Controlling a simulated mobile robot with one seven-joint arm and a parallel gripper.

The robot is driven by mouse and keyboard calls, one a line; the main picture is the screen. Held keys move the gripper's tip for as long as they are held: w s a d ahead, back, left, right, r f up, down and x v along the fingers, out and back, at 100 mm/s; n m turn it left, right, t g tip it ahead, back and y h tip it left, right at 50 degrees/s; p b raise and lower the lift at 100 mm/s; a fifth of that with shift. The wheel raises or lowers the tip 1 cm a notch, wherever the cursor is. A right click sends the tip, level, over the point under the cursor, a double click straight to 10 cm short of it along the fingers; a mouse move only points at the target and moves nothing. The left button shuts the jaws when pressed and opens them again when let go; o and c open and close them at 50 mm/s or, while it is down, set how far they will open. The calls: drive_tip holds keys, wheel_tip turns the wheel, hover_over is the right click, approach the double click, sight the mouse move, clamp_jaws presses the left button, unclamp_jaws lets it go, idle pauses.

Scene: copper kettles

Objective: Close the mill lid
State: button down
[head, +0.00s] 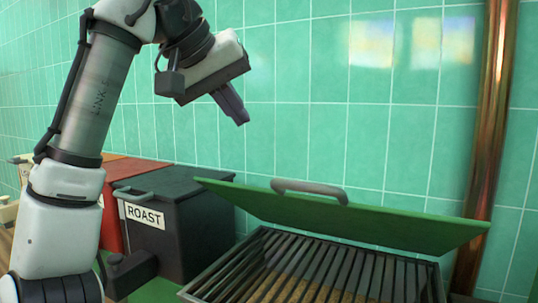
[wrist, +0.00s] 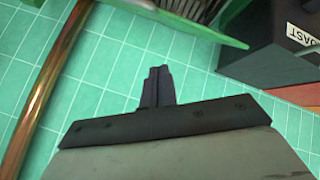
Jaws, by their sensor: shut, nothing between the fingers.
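The mill lid is a green panel (head: 350,214) with a grey bar handle (head: 309,190) on top. It stands raised and tilted above a dark slatted box (head: 310,268), with brown grainy matter visible between the slats. Part of the green lid also shows at the top of the wrist view (wrist: 155,22). My gripper (head: 240,117) is shut and empty, held in the air above and left of the lid, apart from it. In the wrist view its closed fingers (wrist: 157,75) point toward the tiled wall and lid.
A black bin labelled ROAST (head: 180,215) stands left of the slatted box, with a red bin (head: 115,195) beyond it. A copper pipe (head: 490,130) runs up the tiled wall at right. The space above the lid is clear.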

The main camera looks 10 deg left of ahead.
drive_tip(key=p, duration=0.2)
hover_over(263, 189)
wheel_tip(263, 189, down, 7)
drive_tip(key=shift+f, duration=0.1)
drive_tip(key=shift+s+d+f+p, duration=0.2)
drive_tip(key=shift+s+d+f, duration=0.2)
drive_tip(key=shift+s+f, duration=0.3)
drive_tip(key=shift+s+d+f+p, duration=0.2)
drive_tip(key=shift+s+d+f, duration=0.15)
drive_tip(key=shift+s+f, duration=0.35)
drive_tip(key=shift+w, duration=0.1)
drive_tip(key=shift+f, duration=0.15)
